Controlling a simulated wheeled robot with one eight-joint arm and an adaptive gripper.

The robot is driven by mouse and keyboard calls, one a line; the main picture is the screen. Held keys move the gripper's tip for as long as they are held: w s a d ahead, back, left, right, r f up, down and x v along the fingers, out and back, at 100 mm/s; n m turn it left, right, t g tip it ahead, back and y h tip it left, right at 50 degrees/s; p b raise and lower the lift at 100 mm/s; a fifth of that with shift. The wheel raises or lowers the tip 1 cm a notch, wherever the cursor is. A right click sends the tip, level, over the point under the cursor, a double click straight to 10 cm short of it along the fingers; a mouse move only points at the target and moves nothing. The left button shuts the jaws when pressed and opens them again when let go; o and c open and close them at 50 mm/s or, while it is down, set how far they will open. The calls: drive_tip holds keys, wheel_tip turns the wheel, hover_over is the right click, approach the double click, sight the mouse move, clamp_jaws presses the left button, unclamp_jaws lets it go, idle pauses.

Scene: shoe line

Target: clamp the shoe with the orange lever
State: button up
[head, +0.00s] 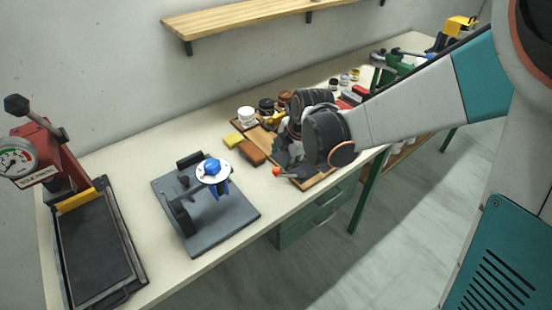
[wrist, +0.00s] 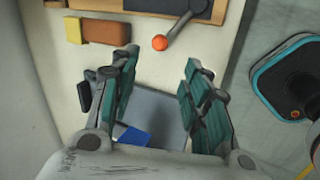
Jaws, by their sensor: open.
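The orange ball end of the lever (head: 277,171) shows at the front edge of the wooden board, just below my gripper (head: 286,155). In the wrist view the orange ball (wrist: 160,42) sits on a grey lever arm (wrist: 182,22), just beyond my fingertips and roughly midway between them. My gripper (wrist: 160,62) is open, its two teal fingers apart with nothing held between them. No contact with the ball shows. I cannot make out the shoe; my gripper and arm cover much of the board in the head view, and the wrist view cuts the board off.
A yellow block (head: 233,141) and a brown block (head: 251,152) lie beside the board. Several jars stand behind. A red press with a gauge (head: 42,150) is at far left.

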sight(277, 170)
drive_tip(key=b+x, duration=0.3)
drive_tip(key=x, duration=0.8)
drive_tip(key=shift+f, duration=0.25)
clamp_jaws()
